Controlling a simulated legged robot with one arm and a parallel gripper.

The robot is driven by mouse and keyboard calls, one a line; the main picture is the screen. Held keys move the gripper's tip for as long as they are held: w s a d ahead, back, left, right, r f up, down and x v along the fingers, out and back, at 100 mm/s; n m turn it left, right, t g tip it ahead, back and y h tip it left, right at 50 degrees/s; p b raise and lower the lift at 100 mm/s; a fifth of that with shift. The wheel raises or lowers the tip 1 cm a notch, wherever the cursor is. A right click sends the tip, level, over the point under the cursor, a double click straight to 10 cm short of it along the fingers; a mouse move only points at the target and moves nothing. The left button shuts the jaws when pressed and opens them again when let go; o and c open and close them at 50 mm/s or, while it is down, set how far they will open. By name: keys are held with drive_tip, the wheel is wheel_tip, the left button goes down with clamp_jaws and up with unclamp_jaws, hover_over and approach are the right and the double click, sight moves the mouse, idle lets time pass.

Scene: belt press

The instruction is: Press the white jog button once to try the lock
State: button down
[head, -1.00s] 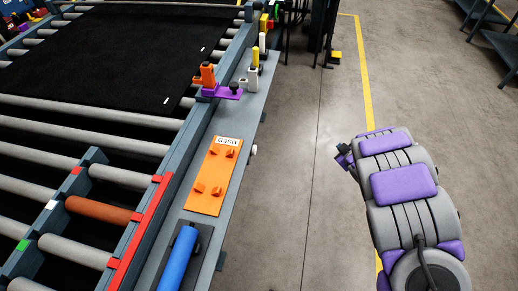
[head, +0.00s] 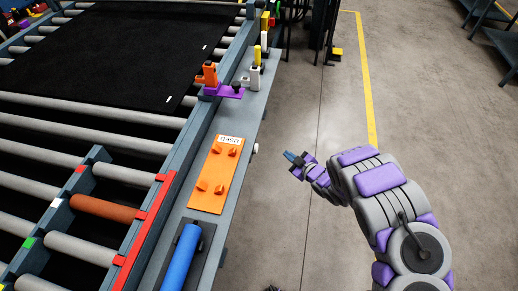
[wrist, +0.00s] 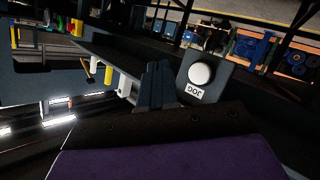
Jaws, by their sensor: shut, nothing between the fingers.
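The white jog button (wrist: 201,73) shows in the wrist view as a round cap on a grey plate, with a JOG label (wrist: 193,91) beside it. In the head view the button (head: 256,148) is a small white knob on the outer side of the grey rail. My gripper (head: 292,157) is to the right of the button, apart from it, over the floor. In the wrist view my gripper's fingers (wrist: 156,84) are together with nothing between them, and the button is a little right of their tips.
An orange plate (head: 216,175) marked USED lies on the rail (head: 250,110), with a blue roller (head: 180,258) nearer me. An orange and purple clamp (head: 222,90) stands farther along. Conveyor rollers fill the left. The floor (head: 440,130) on the right is open.

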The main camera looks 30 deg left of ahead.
sight(256, 149)
drive_tip(key=s+a+p, duration=0.2)
drive_tip(key=a, duration=0.7)
drive_tip(key=shift+d, duration=0.2)
drive_tip(key=shift+d, duration=0.25)
drive_tip(key=shift+a, duration=0.3)
drive_tip(key=shift+d, duration=0.2)
idle(0.4)
drive_tip(key=shift+a+p, duration=0.2)
drive_tip(key=shift+p, duration=0.1)
idle(0.4)
drive_tip(key=shift+s+a, duration=0.1)
drive_tip(key=shift+a, duration=0.15)
